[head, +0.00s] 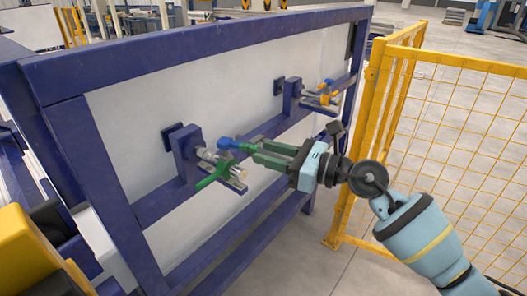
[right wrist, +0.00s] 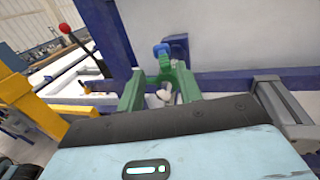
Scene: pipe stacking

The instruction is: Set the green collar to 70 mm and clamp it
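The green collar (head: 212,174) sits around a grey shaft on the near blue bracket (head: 187,152); its green arm points down and left in the head view. A blue knob (head: 228,143) stands out at the collar's upper side. In the right wrist view the collar (right wrist: 176,74) and blue knob (right wrist: 162,50) lie ahead, between and beyond my finger lines. My right gripper (head: 248,152) has green fingers, spread apart with a gap, close to the knob and collar; I cannot tell whether they touch. No scale reading is legible. My left gripper is not in view.
A second bracket with an orange-handled fitting (head: 322,95) is farther along the blue frame (head: 110,65). A grey rail (right wrist: 280,105) is close at right in the right wrist view.

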